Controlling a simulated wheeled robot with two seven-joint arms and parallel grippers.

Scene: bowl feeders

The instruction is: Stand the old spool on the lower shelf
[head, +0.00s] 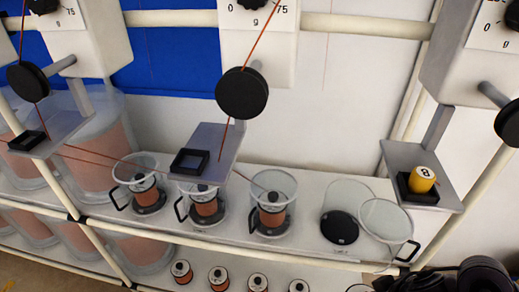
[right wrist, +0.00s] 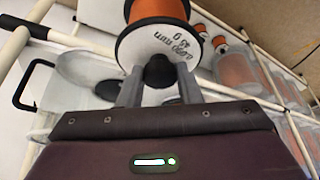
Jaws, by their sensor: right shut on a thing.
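A spool of orange wire (right wrist: 160,12) with a white lettered end face (right wrist: 158,45) fills the top of the right wrist view. My right gripper (right wrist: 160,75) is shut on the black knob at the middle of that end face. The spool's far end is cut off by the picture edge. In the head view only dark parts of my right arm show at the bottom right, and I cannot make out the held spool there. The lower shelf (head: 150,275) runs along the bottom of the head view. My left gripper is not in view.
Several spools, such as one at the left (head: 182,270), stand in a row on the lower shelf. Above, clear pots (head: 272,190) hold copper-coloured spools. One pot stands open, its clear lid (head: 385,220) beside a bare black base (head: 340,228). A cream rail (head: 250,248) crosses in front.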

